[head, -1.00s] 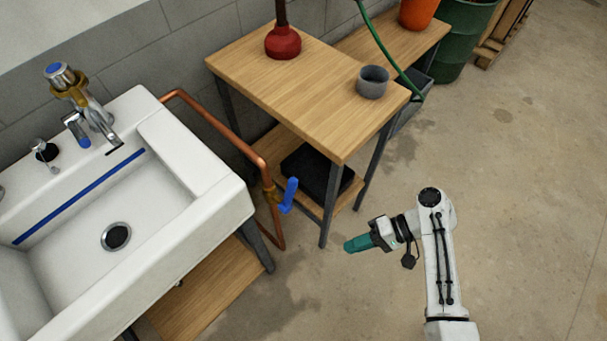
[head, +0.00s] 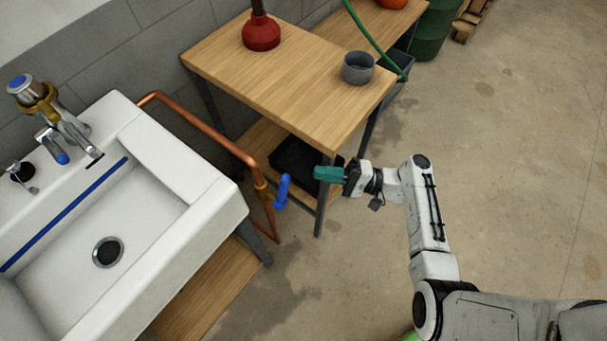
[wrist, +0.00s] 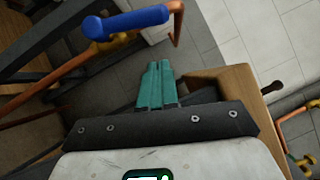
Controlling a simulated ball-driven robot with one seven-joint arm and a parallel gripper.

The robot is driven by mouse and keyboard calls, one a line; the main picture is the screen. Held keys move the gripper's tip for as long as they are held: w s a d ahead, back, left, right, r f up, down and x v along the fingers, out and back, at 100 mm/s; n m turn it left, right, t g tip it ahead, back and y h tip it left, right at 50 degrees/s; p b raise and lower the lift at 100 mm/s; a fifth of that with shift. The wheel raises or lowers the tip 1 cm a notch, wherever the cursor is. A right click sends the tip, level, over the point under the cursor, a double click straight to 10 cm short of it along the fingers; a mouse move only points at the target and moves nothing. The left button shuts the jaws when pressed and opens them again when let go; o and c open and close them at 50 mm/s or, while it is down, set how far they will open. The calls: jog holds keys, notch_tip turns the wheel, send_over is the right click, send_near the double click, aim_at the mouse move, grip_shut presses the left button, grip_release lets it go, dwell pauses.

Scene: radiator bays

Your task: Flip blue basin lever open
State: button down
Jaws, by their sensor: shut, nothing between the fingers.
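The blue lever (head: 282,191) sits on a brass valve on the copper pipe beside the white basin (head: 212,216). In the head view it stands upright, roughly along the pipe's downward run. In the wrist view the blue lever (wrist: 137,20) lies across the top, beyond the fingertips and a little left. My gripper (head: 318,173) is to the right of the lever in the head view, apart from it, with its teal fingers pointing left. In the wrist view my gripper (wrist: 157,66) has its fingers together with nothing between them.
The copper pipe (head: 205,128) runs from behind the basin and bends down. A wooden table (head: 300,95) with dark legs stands just behind my gripper, bearing a red plunger (head: 261,32) and a grey cup (head: 358,68). Concrete floor (head: 500,160) is clear to the right.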

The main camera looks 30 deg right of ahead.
aim_at(288, 184)
jog(key=w+a+r+p, duration=0.1)
jog(key=a, duration=0.4)
jog(key=shift+a+r+p, duration=0.3)
jog(key=shift+a+p, duration=0.05)
jog(key=a+r+n+g+p, duration=0.1)
jog(key=a+n+h+p, duration=0.1)
jog(key=n+p, duration=0.1)
jog(key=shift+s+a+r+g, duration=0.35)
jog(key=shift+s+r+g, duration=0.05)
jog(key=b+v, duration=0.1)
jog(key=v, duration=1)
jog(key=shift+b, duration=0.3)
